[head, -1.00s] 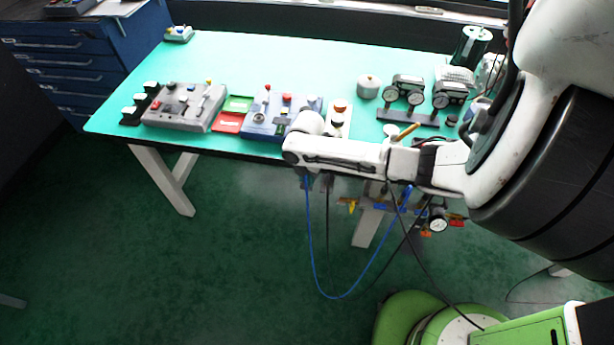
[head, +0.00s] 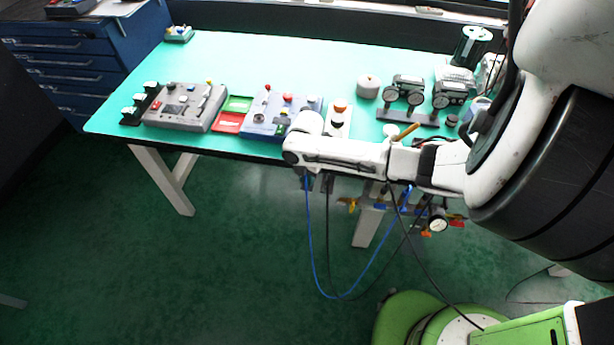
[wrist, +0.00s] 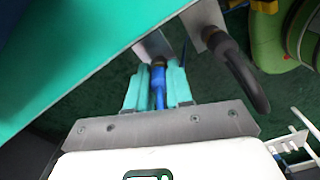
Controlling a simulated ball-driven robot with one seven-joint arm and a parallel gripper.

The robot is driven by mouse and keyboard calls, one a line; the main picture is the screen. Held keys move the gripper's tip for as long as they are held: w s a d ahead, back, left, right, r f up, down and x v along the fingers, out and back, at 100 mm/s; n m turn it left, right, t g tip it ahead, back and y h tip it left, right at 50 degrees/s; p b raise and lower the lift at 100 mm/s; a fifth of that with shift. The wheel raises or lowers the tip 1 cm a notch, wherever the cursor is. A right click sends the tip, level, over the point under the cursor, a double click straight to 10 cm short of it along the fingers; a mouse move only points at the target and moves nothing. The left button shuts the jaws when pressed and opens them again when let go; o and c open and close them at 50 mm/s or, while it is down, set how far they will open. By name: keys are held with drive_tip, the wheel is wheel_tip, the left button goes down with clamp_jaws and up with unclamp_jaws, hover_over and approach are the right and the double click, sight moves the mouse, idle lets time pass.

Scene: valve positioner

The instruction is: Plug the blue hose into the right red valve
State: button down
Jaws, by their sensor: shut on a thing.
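In the wrist view my gripper (wrist: 158,90), with teal fingers, is shut on the blue hose (wrist: 158,76) just behind its dark-tipped end. The tip is at a grey metal bracket by the table edge; I cannot tell whether it still sits in it. In the head view the blue hose (head: 313,255) hangs in a loop below the table, up to fittings at the right. My gripper is mostly hidden there under the wrist. Red valve handles (head: 456,222) show small beside a gauge under the table edge, partly behind cables; which is the right valve is unclear.
A black hose (wrist: 240,72) is at a second bracket (wrist: 203,22) close to the right of my gripper. The green table (head: 240,65) holds control boxes (head: 185,106), gauges and a red-button box (head: 339,112). The floor left of the loop is open.

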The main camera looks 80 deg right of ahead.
drive_tip(key=shift+r+p, duration=0.85)
drive_tip(key=shift+r, duration=0.15)
idle(0.8)
drive_tip(key=shift+r+p, duration=0.95)
drive_tip(key=shift+r, duration=0.95)
